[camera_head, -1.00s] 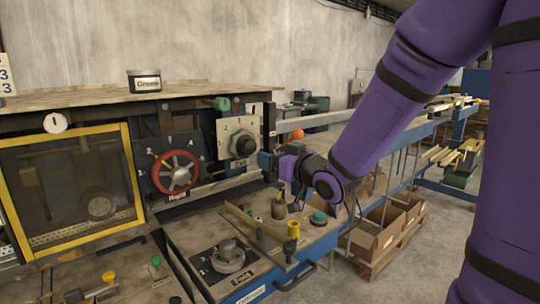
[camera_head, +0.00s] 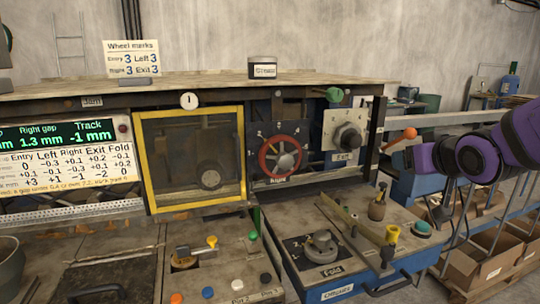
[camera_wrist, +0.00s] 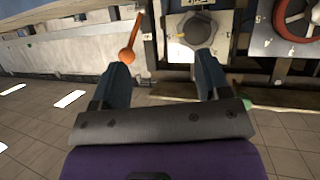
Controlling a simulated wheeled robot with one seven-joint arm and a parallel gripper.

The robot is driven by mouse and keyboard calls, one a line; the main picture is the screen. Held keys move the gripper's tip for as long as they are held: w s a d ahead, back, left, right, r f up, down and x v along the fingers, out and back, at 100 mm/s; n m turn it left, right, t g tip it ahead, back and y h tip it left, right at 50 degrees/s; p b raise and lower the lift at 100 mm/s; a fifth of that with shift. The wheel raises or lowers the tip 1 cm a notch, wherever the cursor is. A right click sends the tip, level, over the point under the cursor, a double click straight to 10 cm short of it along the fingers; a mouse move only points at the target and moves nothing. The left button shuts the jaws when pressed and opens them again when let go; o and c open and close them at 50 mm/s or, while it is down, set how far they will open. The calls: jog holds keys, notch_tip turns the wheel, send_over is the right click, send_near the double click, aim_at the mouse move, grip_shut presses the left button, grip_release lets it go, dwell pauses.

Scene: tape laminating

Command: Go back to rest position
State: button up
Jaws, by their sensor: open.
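My gripper (camera_wrist: 163,82) is open and empty, with its two blue fingers apart in the wrist view. In the head view it is at the right, on the end of my purple arm, beside the machine's right end. The orange-knobbed lever (camera_wrist: 127,56) stands by the left finger in the wrist view, and I cannot tell whether they touch. The Exit dial (camera_head: 347,138) and the red Right wheel (camera_head: 280,158) are to the left of my gripper.
The yellow-framed window (camera_head: 190,155) and the green display (camera_head: 60,133) are further left on the machine. The Fold panel (camera_head: 325,255) juts out below.

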jog(key=s+m+g, duration=0.1)
jog(key=s+g, duration=0.7)
jog(key=s, duration=1.3)
jog(key=shift+s+r+h, duration=0.15)
jog(key=shift+s+h, duration=0.15)
jog(key=shift+s, duration=0.1)
